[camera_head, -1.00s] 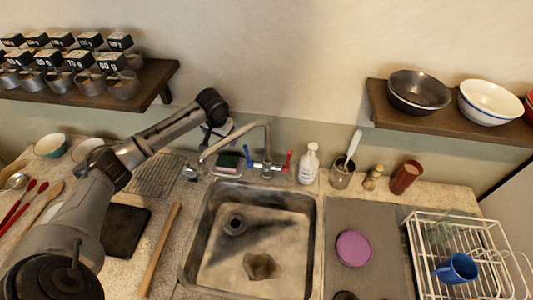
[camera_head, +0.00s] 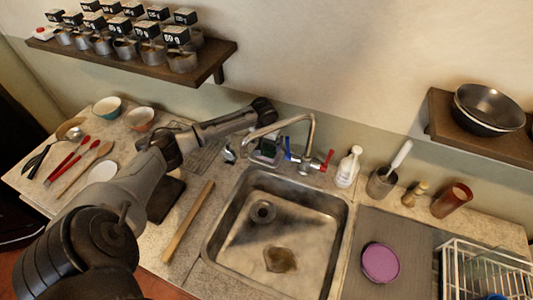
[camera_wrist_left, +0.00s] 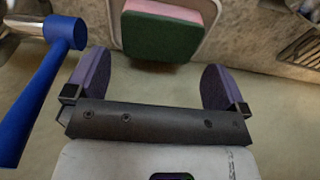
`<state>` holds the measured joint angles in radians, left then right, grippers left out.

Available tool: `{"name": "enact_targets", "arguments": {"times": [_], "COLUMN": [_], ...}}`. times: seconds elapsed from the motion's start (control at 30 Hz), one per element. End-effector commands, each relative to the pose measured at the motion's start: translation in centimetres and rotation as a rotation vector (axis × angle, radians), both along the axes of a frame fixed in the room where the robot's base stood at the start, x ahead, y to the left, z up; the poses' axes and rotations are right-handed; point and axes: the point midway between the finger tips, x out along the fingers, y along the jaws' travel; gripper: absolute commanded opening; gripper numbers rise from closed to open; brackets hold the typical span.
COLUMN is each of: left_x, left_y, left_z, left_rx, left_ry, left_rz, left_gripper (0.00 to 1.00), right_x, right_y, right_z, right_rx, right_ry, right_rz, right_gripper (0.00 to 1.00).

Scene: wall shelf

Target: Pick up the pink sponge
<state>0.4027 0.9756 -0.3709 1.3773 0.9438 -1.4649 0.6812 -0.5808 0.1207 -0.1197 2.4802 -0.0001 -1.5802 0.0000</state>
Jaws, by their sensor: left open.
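The pink sponge (camera_wrist_left: 172,6) shows at the top of the left wrist view, with a pink layer and a dark green layer, sitting in a pale holder. In the head view the sponge (camera_head: 268,151) is small and partly covered, behind the sink and left of the tap. My left gripper (camera_wrist_left: 153,80) is open, its two purple-padded fingers apart with nothing between them. The sponge lies just beyond the fingertips, roughly centred between them. In the head view my left arm reaches across to the tap area, and its fingers are hard to make out. My right gripper is not in view.
The metal tap (camera_head: 309,135) stands right beside the sponge; its blue handle (camera_wrist_left: 40,95) is close left of my fingers. The sink (camera_head: 226,223) is in front. A soap bottle (camera_head: 348,167) stands to the right. A shelf with jars (camera_head: 215,65) hangs above the arm.

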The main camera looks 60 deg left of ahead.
Motion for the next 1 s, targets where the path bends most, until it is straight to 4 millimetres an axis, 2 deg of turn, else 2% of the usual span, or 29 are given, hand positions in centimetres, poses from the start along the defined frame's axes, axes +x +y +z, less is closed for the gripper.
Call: {"name": "enact_targets", "arguments": {"times": [0.17, 0.5, 0.83, 1.0], "left_x": [0.0, 0.1, 0.2, 0.2], "left_y": [0.0, 0.0, 0.1, 0.1], "left_z": [-1.0, -5.0, -5.4, -5.4], "left_rx": [-0.001, 0.0, 0.0, 0.0], "left_ry": [0.002, 0.001, 0.0, 0.0], "left_rz": [0.0, -0.001, -0.001, -0.001], "left_gripper": [1.0, 1.0, 1.0, 0.86], "right_x": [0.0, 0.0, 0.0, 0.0], "right_y": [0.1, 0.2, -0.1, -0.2], "right_z": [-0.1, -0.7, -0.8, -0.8], "right_rx": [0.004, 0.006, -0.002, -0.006], "right_ry": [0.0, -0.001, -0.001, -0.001], "right_rz": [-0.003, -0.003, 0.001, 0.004], "right_gripper": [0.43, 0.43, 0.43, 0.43]}}
